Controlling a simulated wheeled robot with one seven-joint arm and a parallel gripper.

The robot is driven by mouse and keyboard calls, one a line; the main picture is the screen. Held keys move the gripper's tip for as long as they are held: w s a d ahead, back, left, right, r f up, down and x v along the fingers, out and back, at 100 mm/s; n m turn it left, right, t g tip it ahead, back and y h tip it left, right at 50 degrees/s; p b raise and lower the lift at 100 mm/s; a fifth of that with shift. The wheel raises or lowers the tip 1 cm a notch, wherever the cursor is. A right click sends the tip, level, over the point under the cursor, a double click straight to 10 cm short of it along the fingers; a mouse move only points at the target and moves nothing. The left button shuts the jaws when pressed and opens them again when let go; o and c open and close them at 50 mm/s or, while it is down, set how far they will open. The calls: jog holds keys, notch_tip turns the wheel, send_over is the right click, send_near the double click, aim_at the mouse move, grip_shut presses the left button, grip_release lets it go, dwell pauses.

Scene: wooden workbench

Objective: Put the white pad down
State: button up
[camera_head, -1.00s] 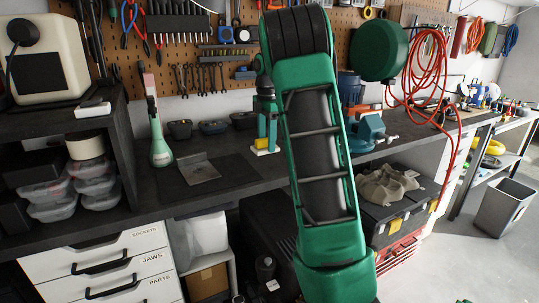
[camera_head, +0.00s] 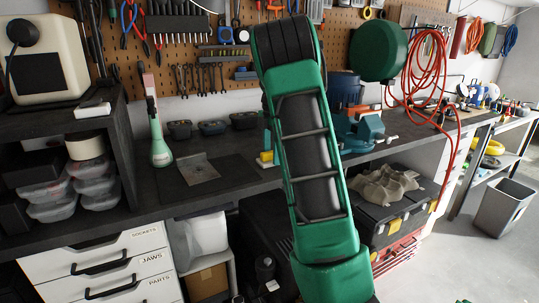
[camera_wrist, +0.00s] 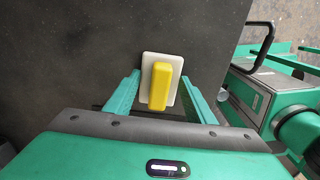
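The white pad (camera_wrist: 147,60) is a small pale rectangle with a yellow block (camera_wrist: 160,86) on its upper face. In the wrist view it lies between the green fingertips of my gripper (camera_wrist: 161,76), which meet its left and right edges. My gripper is shut on it. In the head view my arm hides most of the gripper and pad; the yellow block (camera_head: 265,157) shows just left of the arm, low over the workbench (camera_head: 232,176). I cannot tell whether the pad touches the bench top.
Small bins (camera_head: 212,127) line the back. A blue-green vise (camera_head: 362,130) stands to the right. The bench around the pad looks clear in the wrist view.

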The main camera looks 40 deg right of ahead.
jog(key=o, duration=0.4)
notch_tip(320, 180, up, 11)
jog(key=s+a+r+m, duration=0.1)
jog(key=s+a+m, duration=0.5)
jog(key=a, duration=0.1)
jog(key=s+a+f+m, duration=0.4)
jog(key=s+m, duration=0.1)
jog(key=s, duration=0.5)
jog(key=s+a+f+m, duration=0.5)
jog(key=s, duration=0.4)
jog(key=s+a+f+m, duration=0.4)
jog(key=s+f+m, duration=0.1)
jog(key=s, duration=0.5)
jog(key=shift+s+a+m, duration=0.3)
jog(key=shift+s, duration=0.05)
